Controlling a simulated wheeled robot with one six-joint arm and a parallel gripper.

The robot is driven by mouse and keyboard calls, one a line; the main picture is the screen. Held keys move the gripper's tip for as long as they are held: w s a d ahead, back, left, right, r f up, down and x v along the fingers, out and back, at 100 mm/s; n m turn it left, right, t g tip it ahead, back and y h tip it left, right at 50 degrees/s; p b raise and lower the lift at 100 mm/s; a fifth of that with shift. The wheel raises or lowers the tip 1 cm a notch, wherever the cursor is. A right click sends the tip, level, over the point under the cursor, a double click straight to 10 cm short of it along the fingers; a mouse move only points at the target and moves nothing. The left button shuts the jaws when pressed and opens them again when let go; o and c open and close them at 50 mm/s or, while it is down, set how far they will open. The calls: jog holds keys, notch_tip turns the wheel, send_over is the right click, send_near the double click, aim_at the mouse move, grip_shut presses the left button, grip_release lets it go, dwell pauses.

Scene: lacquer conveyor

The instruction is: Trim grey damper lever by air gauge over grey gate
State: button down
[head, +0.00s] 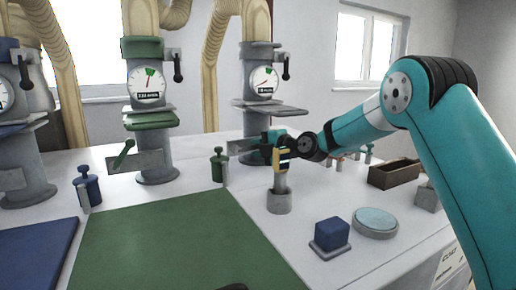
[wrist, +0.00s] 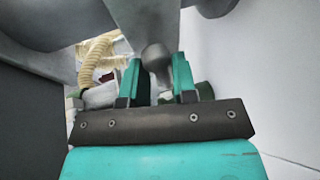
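The grey station's air gauge (head: 262,80) has a white dial with a small dark display, too small to read surely. It sits on the grey column, above the flat grey gate plate (head: 278,108). My gripper (head: 266,146) is low at this column, in front of its lever housing, and hides the lever in the head view. In the wrist view my two teal fingers (wrist: 159,82) stand apart on either side of a rounded grey knob (wrist: 156,57), seemingly the grey damper lever's end. Whether the fingers press on it cannot be told.
A grey holder (head: 279,202) stands just below my wrist. The green station's gauge (head: 147,83) and tilted green lever (head: 123,153) are to the left. A blue block (head: 332,233), a round pale dish (head: 375,222) and a brown box (head: 393,174) stand at right. The green mat (head: 170,245) is clear.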

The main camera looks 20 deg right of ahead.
jog(key=shift+b, duration=0.45)
jog(key=shift+a+n+b, duration=0.1)
jog(key=shift+n+b, duration=0.2)
jog(key=shift+b, duration=0.45)
jog(key=shift+n+h+b, duration=0.3)
jog(key=shift+h+b, duration=0.1)
jog(key=shift+b, duration=0.3)
jog(key=shift+a+r+n+b, duration=0.1)
jog(key=shift+r+n+b, duration=0.35)
jog(key=shift+b, duration=0.55)
jog(key=shift+r+h, duration=0.35)
jog(key=shift+h, duration=0.05)
jog(key=c, duration=1.1)
grip_release()
jog(key=shift+s, duration=0.1)
